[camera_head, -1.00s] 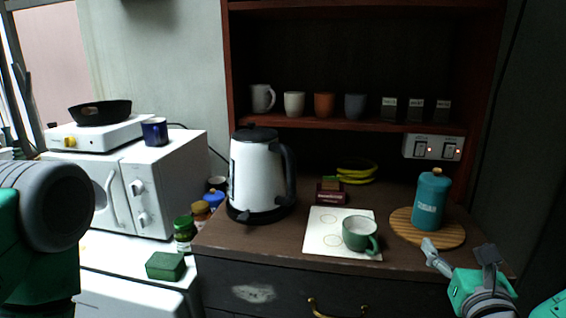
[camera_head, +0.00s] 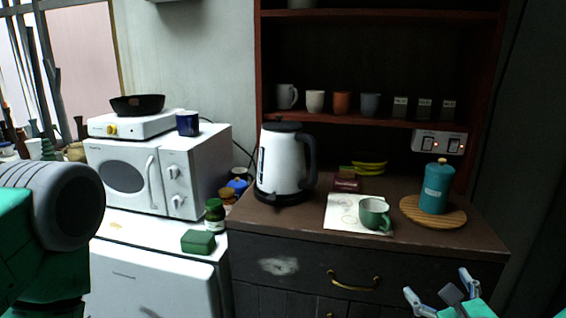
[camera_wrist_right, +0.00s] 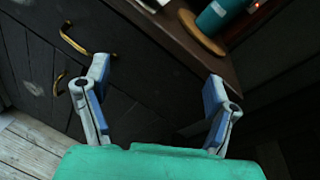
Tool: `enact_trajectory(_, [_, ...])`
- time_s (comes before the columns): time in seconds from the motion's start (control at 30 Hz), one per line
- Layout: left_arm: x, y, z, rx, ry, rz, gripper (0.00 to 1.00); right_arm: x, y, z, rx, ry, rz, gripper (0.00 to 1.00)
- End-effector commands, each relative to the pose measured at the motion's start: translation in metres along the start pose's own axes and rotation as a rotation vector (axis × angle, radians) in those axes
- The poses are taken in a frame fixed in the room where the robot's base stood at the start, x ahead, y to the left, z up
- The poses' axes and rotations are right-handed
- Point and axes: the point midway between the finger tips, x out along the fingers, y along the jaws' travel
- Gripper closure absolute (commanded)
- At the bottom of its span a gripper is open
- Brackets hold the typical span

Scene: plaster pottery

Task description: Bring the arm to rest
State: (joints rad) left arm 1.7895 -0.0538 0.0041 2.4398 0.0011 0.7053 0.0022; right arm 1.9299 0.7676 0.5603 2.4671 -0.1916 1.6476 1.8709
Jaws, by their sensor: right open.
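My right gripper (camera_head: 440,294) is at the bottom right of the head view, in front of and below the counter's front edge. Its fingers are spread and nothing is between them. The right wrist view also shows the open gripper (camera_wrist_right: 158,95), with the dark cabinet front and a brass handle (camera_wrist_right: 82,40) beyond it. A green part of my left arm (camera_head: 40,245) shows at the left edge of the head view. My left gripper is not in view.
The brown counter (camera_head: 300,220) holds a white kettle (camera_head: 283,165), a green mug (camera_head: 373,211) on a white sheet (camera_head: 340,213), and a teal canister (camera_head: 436,188) on a round wooden board (camera_head: 408,210). A white microwave (camera_head: 160,170) stands at the left.

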Motion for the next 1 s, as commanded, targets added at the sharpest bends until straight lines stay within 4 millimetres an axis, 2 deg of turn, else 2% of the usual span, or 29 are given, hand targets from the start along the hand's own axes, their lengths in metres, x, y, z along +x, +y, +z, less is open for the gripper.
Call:
enact_trajectory(0.17, [0.004, 0.0, 0.001, 0.001, -0.002, 0.0, 0.6, -0.011, 0.044, -0.042, -0.316, 0.069, 0.183, 0.22])
enact_trajectory(0.27, [0.007, 0.001, 0.001, 0.001, -0.002, 0.001, 0.6, -0.024, 0.075, -0.075, -0.557, 0.1, 0.328, 0.22])
enact_trajectory(0.37, [0.01, 0.001, 0.001, 0.001, -0.002, 0.001, 0.6, -0.048, 0.111, -0.118, -0.883, 0.109, 0.533, 0.22])
enact_trajectory(0.4, [0.012, 0.001, 0.001, 0.002, -0.002, 0.001, 0.6, -0.062, 0.124, -0.138, -1.036, 0.102, 0.634, 0.22])
enact_trajectory(0.5, [0.017, 0.001, 0.002, 0.001, -0.002, 0.001, 0.6, -0.102, 0.145, -0.193, -1.428, 0.044, 0.912, 0.22])
enact_trajectory(0.6, [0.02, 0.001, 0.002, 0.001, -0.002, 0.001, 0.6, -0.141, 0.149, -0.239, -1.771, -0.063, 1.189, 0.22])
enact_trajectory(0.73, [0.024, 0.0, 0.002, 0.001, -0.002, 0.0, 0.6, -0.18, 0.135, -0.282, -2.081, -0.242, 1.497, 0.22])
enact_trajectory(0.83, [0.026, 0.0, 0.002, 0.0, -0.002, 0.0, 0.6, -0.198, 0.122, -0.301, -2.212, -0.366, 1.66, 0.22])
enact_trajectory(1.0, [0.026, 0.0, 0.002, 0.0, -0.001, 0.0, 0.6, -0.21, 0.109, -0.314, -2.289, -0.469, 1.775, 0.22])
